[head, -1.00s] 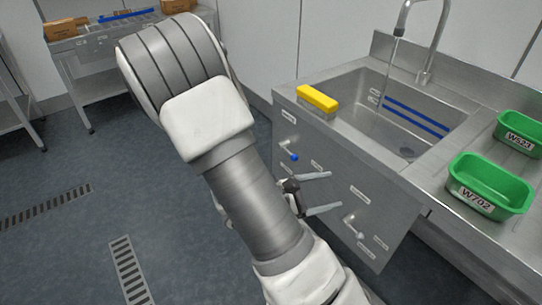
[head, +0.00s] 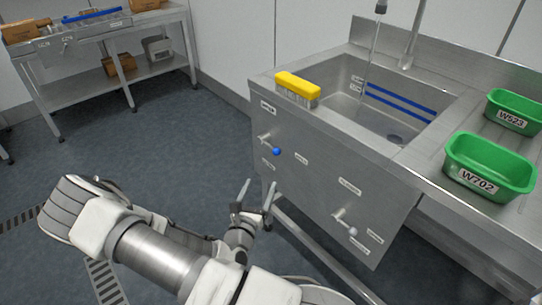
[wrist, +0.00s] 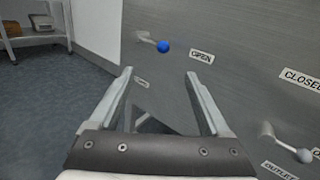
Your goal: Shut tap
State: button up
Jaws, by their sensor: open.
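The tap lever with a blue knob (head: 276,152) sits on the sink's steel front panel, at its left. In the wrist view the blue knob (wrist: 163,47) lies ahead, just beyond and above the gap between my fingers, beside a label reading OPEN (wrist: 201,56). A thin stream, seemingly water, falls from the spout (head: 381,7) into the sink basin (head: 345,103). My gripper (head: 256,188) is open and empty, below and left of the blue knob, apart from it. Both fingers (wrist: 158,73) show in the wrist view.
A second lever with a pale knob (head: 352,231) is lower right on the panel; a CLOSED label (wrist: 301,79) is above it.

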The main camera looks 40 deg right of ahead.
aim_at(274, 153)
jog(key=b+x, duration=0.3)
jog(key=x, duration=1.2)
jog(key=shift+d, duration=0.1)
jog(key=shift+c, duration=0.2)
grip_shut()
